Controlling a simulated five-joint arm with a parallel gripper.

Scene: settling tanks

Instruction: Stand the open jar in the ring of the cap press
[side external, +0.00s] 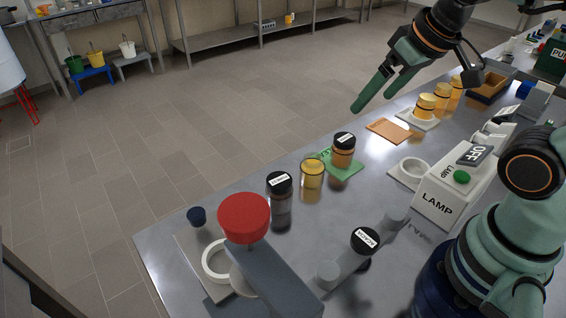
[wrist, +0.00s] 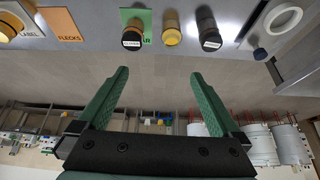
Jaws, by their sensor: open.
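The open jar (side external: 312,174) is amber with no lid and stands upright on the steel bench; it also shows in the wrist view (wrist: 171,36). The cap press, with a red knob (side external: 244,215) on a grey arm, is at the bench's near end. Its white ring (side external: 209,262) lies partly behind the knob; in the wrist view a white ring (wrist: 271,26) shows at upper right, with no jar in it. My gripper (side external: 373,101) is open and empty, raised above and beyond the jars; its green fingers are spread in the wrist view (wrist: 160,74).
A black-lidded jar (side external: 279,200) stands left of the open jar. Another (side external: 343,155) stands on a green card (side external: 347,173) to its right. A dark blue cap (side external: 196,216) lies by the press. Behind are an orange card (side external: 388,131) and the lamp box (side external: 440,200).

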